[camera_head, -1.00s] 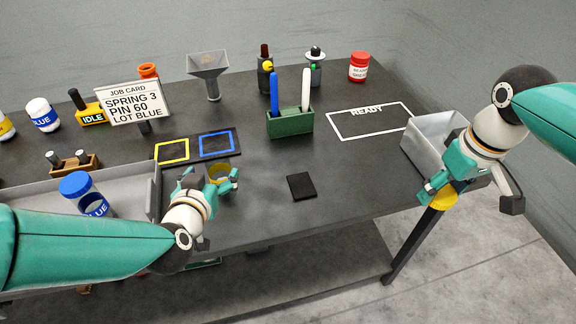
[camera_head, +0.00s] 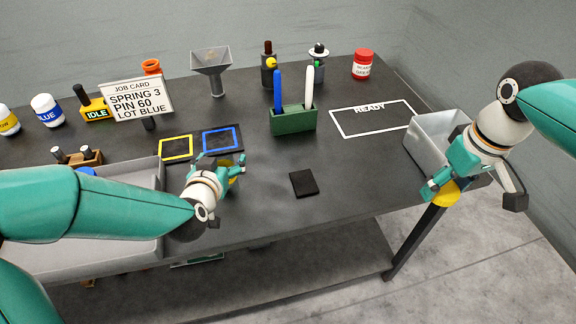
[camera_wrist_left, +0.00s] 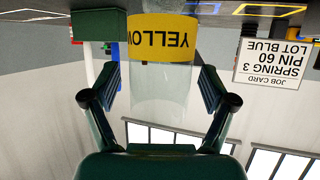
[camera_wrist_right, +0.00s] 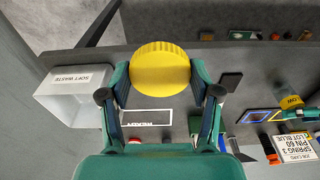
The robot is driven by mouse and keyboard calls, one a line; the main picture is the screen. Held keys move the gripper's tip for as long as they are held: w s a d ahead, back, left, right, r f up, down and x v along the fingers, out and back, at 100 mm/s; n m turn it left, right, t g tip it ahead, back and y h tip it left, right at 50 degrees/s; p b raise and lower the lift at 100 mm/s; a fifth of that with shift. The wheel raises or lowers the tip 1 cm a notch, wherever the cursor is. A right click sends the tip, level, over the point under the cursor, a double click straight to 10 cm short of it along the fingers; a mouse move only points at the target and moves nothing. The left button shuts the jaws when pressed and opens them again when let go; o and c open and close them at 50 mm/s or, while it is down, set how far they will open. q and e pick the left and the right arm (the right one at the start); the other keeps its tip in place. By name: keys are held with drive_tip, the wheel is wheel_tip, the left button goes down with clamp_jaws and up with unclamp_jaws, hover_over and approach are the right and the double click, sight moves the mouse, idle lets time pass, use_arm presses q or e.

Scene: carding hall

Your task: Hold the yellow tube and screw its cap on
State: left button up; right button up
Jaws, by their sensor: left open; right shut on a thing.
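The yellow tube (camera_wrist_left: 163,50) is clear with a yellow label and stands between my left fingers (camera_wrist_left: 161,88) in the left wrist view. Those fingers are open, one on each side of it. In the head view my left gripper (camera_head: 222,172) reaches over the table's front part and partly hides the tube. My right gripper (camera_wrist_right: 160,78) is shut on the yellow cap (camera_wrist_right: 160,68), a ribbed round cap. In the head view the cap (camera_head: 446,196) is held in the air by the table's right front corner, far from the tube.
A green holder with pens (camera_head: 293,122), a dark pad (camera_head: 303,183) and yellow and blue framed squares (camera_head: 176,148) lie near the tube. A grey tray (camera_head: 148,172) is at the left. A soft waste bin (camera_wrist_right: 75,105) is near my right gripper. The READY outline (camera_head: 345,128) is empty.

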use_arm(q)
drive_tip(key=shift+c, duration=0.2)
drive_tip(key=c, duration=1.2)
drive_tip(key=shift+c, duration=0.2)
drive_tip(key=shift+r, duration=0.85)
use_arm(e)
drive_tip(key=shift+r, duration=0.15)
wheel_tip(320, 180, up, 7)
drive_tip(key=p, duration=0.7)
drive_tip(key=shift+r, duration=0.1)
use_arm(q)
wheel_tip(320, 180, up, 18)
drive_tip(key=shift+r, duration=0.2)
